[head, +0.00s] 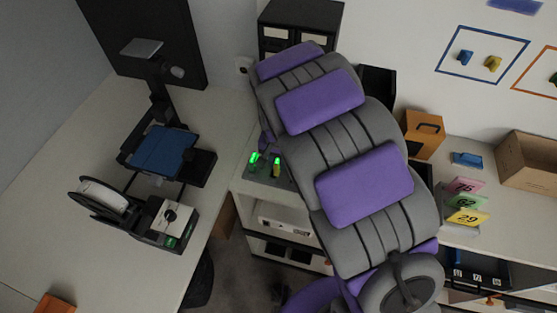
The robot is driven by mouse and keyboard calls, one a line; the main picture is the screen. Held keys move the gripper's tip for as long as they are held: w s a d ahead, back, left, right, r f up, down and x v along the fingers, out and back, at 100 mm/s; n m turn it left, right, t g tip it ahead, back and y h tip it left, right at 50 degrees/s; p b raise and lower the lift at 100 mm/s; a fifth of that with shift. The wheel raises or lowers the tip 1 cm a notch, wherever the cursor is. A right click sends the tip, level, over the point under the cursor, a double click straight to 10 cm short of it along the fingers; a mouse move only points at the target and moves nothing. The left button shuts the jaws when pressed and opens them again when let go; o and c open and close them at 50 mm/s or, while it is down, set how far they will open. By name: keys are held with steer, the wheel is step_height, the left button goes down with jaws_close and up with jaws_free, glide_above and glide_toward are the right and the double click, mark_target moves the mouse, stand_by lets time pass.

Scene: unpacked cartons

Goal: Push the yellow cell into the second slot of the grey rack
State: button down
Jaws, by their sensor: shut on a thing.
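My large grey and purple arm fills the middle of the head view, and my gripper is hidden behind it. Just left of the arm, a small grey surface, perhaps the top of the grey rack (262,178), shows partly. On it stands a small upright yellow piece with a green top, perhaps the yellow cell (277,168). A bright green lit piece (254,160) stands to its left. The slots are too small and too covered to tell apart. I cannot see what my gripper holds or whether it touches the yellow piece.
A long pale table (75,235) at left carries a machine with a blue plate (162,151) and a spool (103,198). A black drawer cabinet (292,28) stands behind my arm. At right are an orange box (424,135), numbered cards (466,217) and an open carton (530,163).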

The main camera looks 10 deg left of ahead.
steer(key=shift+a, duration=0.25)
steer(key=shift+d, duration=0.1)
steer(key=shift+d+f, duration=0.15)
steer(key=shift+d, duration=0.1)
steer(key=shift+f, duration=0.1)
steer(key=shift+a+f, duration=0.2)
steer(key=shift+a, duration=0.15)
steer(key=shift+s+f, duration=0.25)
steer(key=shift+f, duration=0.05)
stand_by(0.5)
steer(key=shift+a, duration=0.15)
steer(key=shift+w+a+f, duration=0.2)
steer(key=shift+a, duration=0.05)
